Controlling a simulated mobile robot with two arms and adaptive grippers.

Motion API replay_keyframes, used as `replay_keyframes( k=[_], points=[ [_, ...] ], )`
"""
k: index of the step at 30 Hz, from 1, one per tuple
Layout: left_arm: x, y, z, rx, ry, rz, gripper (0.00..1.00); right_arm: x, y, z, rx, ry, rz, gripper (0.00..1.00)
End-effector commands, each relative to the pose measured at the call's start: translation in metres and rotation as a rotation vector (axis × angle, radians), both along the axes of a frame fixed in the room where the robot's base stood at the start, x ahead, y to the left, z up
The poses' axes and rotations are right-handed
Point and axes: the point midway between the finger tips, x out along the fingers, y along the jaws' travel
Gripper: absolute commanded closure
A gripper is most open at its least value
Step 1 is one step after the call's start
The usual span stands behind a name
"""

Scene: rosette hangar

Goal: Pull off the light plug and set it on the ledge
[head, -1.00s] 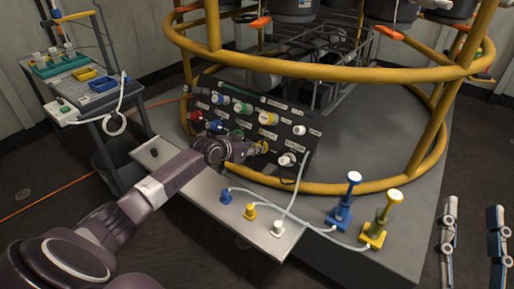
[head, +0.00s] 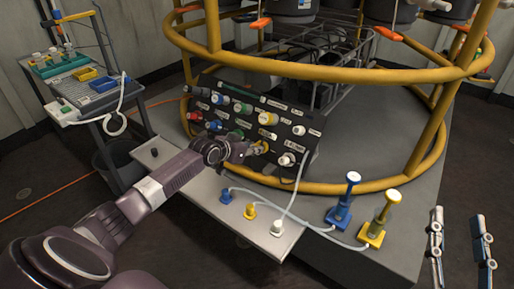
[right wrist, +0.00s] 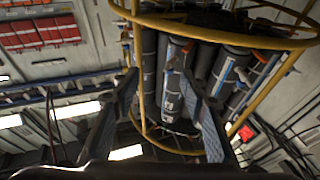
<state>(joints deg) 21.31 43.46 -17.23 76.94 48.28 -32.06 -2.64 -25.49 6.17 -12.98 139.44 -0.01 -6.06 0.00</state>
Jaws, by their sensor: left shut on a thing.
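A dark tilted panel (head: 282,120) carries rows of coloured plugs with small labels, too small to read. My left gripper (head: 257,148) is at the panel's lower row, shut on a yellow plug (head: 263,146) that it partly hides. Whether that plug is still seated in the panel cannot be told. I cannot tell from the labels which plug is the light plug. The pale ledge (head: 192,187) runs below the panel. My right gripper (head: 460,248) is open and empty at the far right; its spread fingers also show in the right wrist view (right wrist: 160,110).
On the ledge stand blue (head: 226,196), yellow (head: 250,211) and white (head: 277,228) connectors and a small dark knob (head: 154,152). A white hose rises to a white plug (head: 287,159). Blue (head: 345,203) and yellow (head: 377,222) plungers stand at right. A yellow ring rail (head: 330,72) crosses above.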

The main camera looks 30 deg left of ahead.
Motion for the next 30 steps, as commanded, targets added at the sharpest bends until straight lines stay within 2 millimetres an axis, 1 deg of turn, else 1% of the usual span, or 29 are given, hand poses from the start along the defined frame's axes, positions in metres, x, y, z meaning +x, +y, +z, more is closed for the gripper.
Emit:
replay_keyframes(
  k=[6, 30],
  points=[
    [-0.001, 0.0, 0.001, 0.0, -0.001, 0.0, 1.0, 0.002, 0.0, -0.01, -0.011, 0.045, -0.002, 0.6],
    [-0.005, 0.001, 0.004, 0.0, -0.001, 0.0, 1.0, 0.008, -0.003, -0.039, -0.048, 0.18, -0.009, 0.6]
  ],
)
